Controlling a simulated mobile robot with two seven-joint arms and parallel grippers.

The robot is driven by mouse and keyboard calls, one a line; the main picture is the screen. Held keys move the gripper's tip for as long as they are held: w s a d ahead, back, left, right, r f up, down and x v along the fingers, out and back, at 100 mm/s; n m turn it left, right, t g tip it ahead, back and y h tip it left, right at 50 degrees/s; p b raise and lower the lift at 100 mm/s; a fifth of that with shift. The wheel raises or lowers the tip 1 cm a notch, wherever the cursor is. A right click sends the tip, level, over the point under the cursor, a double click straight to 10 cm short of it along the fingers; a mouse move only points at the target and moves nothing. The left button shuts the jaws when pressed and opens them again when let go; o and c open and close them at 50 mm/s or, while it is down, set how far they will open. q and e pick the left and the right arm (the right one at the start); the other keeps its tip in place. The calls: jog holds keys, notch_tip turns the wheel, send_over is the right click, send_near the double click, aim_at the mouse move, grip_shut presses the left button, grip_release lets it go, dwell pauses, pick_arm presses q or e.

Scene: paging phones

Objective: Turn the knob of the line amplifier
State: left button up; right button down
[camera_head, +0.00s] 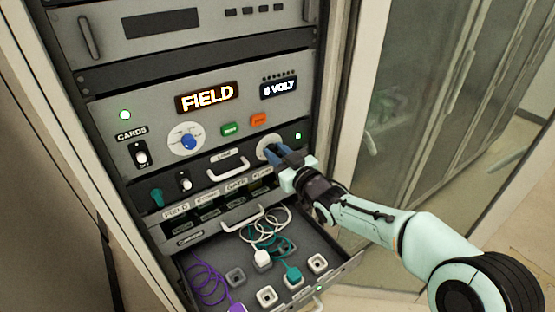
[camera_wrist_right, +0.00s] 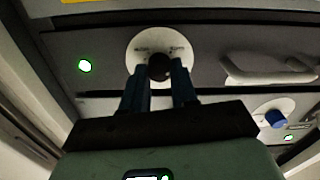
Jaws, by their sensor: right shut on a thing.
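The line amplifier (camera_head: 203,169) is the dark, narrow panel marked LINE in the rack, with a pale handle. Its knob is a dark ball on a round white dial plate (camera_head: 263,146) at the panel's right end. In the right wrist view the dark knob (camera_wrist_right: 159,67) sits between my fingertips, in front of the white dial plate (camera_wrist_right: 140,42). My right gripper (camera_head: 278,153) reaches in from the right and is shut on the knob; its blue fingers hide most of it in the head view. My left gripper is not in view.
Above is a grey panel with a blue knob (camera_head: 188,142), a lit FIELD display (camera_head: 207,97) and green and orange buttons. Below, an open drawer (camera_head: 335,267) holds cables and plugs, under my right forearm. A glass-fronted cabinet (camera_head: 440,100) stands at the right.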

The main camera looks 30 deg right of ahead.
pick_arm(q)
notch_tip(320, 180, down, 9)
jog(key=b, duration=0.9)
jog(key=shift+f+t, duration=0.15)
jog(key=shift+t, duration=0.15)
pick_arm(e)
jog(key=shift+a+n, duration=0.1)
jog(key=shift+n, duration=5)
jog(key=c, duration=0.9)
grip_release()
jog(key=shift+o, duration=0.2)
jog(key=shift+s, duration=0.1)
